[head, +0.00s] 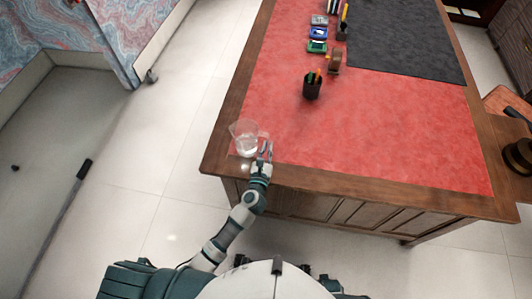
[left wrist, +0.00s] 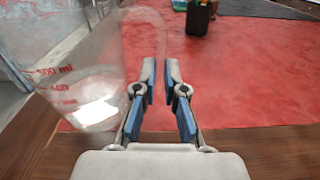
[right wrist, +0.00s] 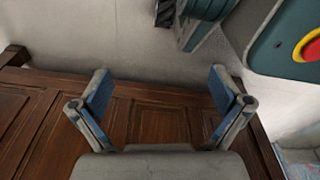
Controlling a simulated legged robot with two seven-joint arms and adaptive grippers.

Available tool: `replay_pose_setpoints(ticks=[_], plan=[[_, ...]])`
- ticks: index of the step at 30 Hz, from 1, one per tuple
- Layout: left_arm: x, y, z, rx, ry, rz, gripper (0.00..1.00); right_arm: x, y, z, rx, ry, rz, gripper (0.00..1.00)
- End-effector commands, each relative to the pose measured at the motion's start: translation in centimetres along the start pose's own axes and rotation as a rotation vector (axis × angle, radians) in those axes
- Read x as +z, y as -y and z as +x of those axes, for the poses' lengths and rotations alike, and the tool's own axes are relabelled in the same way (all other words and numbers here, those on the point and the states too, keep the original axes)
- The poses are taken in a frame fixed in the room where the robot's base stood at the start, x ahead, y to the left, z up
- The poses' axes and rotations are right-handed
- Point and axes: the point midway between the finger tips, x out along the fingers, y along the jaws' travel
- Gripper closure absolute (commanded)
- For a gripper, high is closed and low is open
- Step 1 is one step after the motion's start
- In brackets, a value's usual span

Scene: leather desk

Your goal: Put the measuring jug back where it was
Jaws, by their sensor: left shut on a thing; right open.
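The clear measuring jug (head: 245,138) is at the near left corner of the desk, over the red leather and wooden border. In the left wrist view the jug (left wrist: 75,65) fills the upper left, with red volume marks and a clear handle loop. My left gripper (head: 265,150) is at the handle on the jug's right side, its fingers (left wrist: 161,80) closed on it. Whether the jug's base touches the desk I cannot tell. My right gripper (right wrist: 160,88) is open and empty, in front of brown wood panelling.
A black pen cup (head: 312,90) stands on the red leather (head: 390,130), with a tape dispenser (head: 334,62) and several small items behind it. A dark mat (head: 405,40) covers the far right. The red leather right of the jug is clear.

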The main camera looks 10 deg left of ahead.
Motion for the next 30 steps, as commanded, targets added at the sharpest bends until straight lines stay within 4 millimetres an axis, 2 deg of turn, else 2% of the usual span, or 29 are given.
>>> replay_pose_setpoints(ticks=[10,20,21,24,30], plan=[[-3.1,-0.4,0.0,0.000,0.001,-0.002,1.00,-3.2,0.0,-2.5,0.004,-0.018,0.007,0.00],[-3.5,-0.1,0.0,0.001,0.002,-0.001,1.00,-3.8,-0.2,-3.3,0.001,-0.020,0.008,0.00],[-3.6,0.0,0.0,0.001,-0.001,-0.001,0.85,-3.8,-0.2,-3.3,0.001,-0.020,0.008,0.00],[-3.5,0.1,0.0,0.001,-0.001,-0.001,0.65,-3.8,-0.2,-3.2,0.002,-0.020,0.007,0.00],[-3.6,-0.1,0.0,0.000,0.000,-0.002,0.65,-3.9,-0.2,-3.2,0.003,-0.020,0.008,0.00]])
